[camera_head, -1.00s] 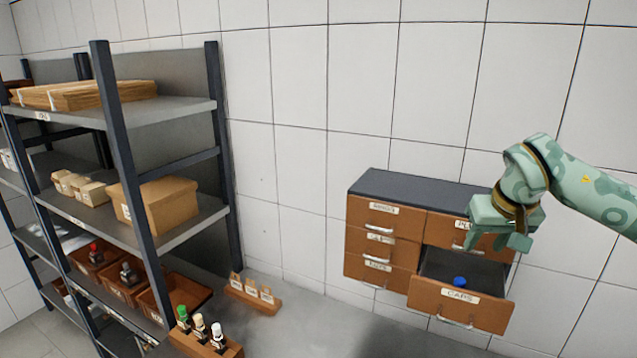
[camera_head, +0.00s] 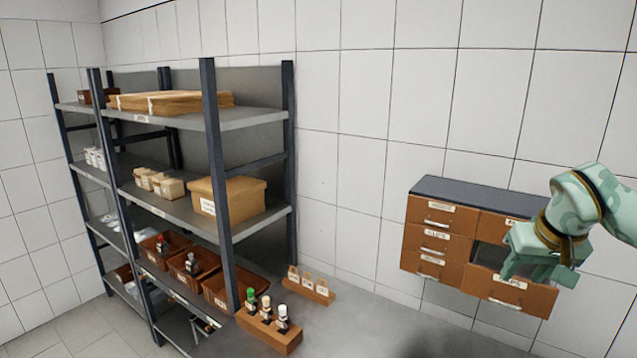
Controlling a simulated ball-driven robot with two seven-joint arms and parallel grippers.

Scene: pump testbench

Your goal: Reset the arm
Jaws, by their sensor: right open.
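My right arm comes in from the right edge in pale green. Its gripper (camera_head: 532,272) hangs open in front of the brown drawer cabinet (camera_head: 432,239). It covers part of the open drawer labelled CAPS (camera_head: 509,292), and I cannot tell whether it touches it. The drawer stands pulled out at the cabinet's lower right; the gripper hides much of its inside. No blue cap shows in it now. My left gripper is not in view.
A dark-framed shelf rack (camera_head: 217,170) with boxes and brown bins stands at the left. A wooden holder (camera_head: 270,333) with several small capped bottles and a second holder (camera_head: 308,287) with labelled pieces stand on the grey table (camera_head: 365,315). The table between holders and cabinet is clear.

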